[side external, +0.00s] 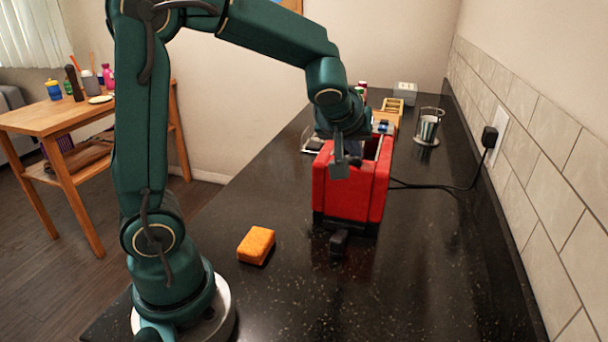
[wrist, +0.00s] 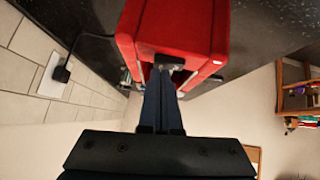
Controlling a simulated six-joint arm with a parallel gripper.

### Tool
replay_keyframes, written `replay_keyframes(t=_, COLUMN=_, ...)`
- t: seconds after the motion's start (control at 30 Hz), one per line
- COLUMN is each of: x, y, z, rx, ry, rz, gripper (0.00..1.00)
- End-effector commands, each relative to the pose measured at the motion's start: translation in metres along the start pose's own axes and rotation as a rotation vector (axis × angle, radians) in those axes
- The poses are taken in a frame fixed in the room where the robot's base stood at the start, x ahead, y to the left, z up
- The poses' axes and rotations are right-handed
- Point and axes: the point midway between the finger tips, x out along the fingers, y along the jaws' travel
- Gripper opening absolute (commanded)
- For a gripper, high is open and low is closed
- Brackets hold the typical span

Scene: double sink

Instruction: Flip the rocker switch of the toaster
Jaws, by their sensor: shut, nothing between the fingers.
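The red toaster (side external: 341,192) stands upright on the dark counter, and its red body fills the upper middle of the wrist view (wrist: 180,24). My gripper (wrist: 163,72) is shut and empty, its dark fingers together and reaching toward the toaster. A small dark piece (wrist: 169,61) shows right at the fingertips; I cannot tell whether they touch it or whether it is the rocker switch. In the side view my gripper (side external: 346,150) is over the toaster's top, with its fingertips hidden. A black piece (side external: 339,241) sticks out low at the toaster's near end.
An orange sponge (side external: 256,245) lies on the counter left of the toaster. A metal cup in a holder (side external: 428,128) stands behind to the right. A black cord runs to the wall plug (side external: 489,137). The near right counter (side external: 430,275) is clear.

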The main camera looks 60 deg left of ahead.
Motion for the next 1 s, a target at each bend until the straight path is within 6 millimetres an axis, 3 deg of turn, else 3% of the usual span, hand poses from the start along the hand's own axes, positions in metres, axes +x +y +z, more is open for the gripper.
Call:
replay_keyframes(t=0.57, x=0.004, y=0.000, z=0.004, rx=0.037, ry=-0.003, rz=-0.040, gripper=0.00)
replay_keyframes(t=1.0, x=0.001, y=-0.015, z=0.001, rx=0.036, ry=-0.003, rz=-0.041, gripper=0.00)
